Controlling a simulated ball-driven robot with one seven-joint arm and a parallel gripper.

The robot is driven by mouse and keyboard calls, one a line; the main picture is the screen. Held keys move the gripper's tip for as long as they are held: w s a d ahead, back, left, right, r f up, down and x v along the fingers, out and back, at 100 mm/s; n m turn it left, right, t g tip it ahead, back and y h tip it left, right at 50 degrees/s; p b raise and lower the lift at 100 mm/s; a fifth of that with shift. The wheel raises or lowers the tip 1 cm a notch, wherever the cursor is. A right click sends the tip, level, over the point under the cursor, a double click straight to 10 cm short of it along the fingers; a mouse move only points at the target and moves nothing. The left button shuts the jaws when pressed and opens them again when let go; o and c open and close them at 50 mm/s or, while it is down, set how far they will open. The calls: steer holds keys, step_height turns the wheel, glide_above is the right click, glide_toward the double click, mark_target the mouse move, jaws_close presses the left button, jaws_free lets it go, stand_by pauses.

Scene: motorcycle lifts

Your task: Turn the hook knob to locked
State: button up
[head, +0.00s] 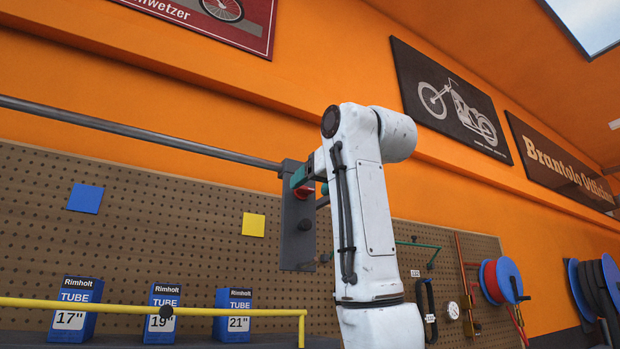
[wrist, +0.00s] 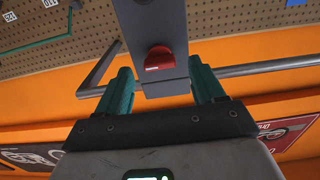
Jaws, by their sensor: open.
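My gripper (wrist: 163,73) is open. Its two teal fingers stand to the left and right of the knob in that view, with gaps on both sides. I cannot tell whether the fingertips reach the knob's depth. No locked mark is readable.
A long grey bar (head: 140,132) runs into the block from the left. A bent grey rod (wrist: 101,74) is near the left finger in the wrist view. Boxed tubes (head: 77,306) stand behind a yellow rail (head: 240,312) below. The pegboard (head: 130,215) has blue and yellow notes.

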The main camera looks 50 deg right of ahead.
steer(key=shift+x, duration=0.95)
steer(key=c, duration=1.1)
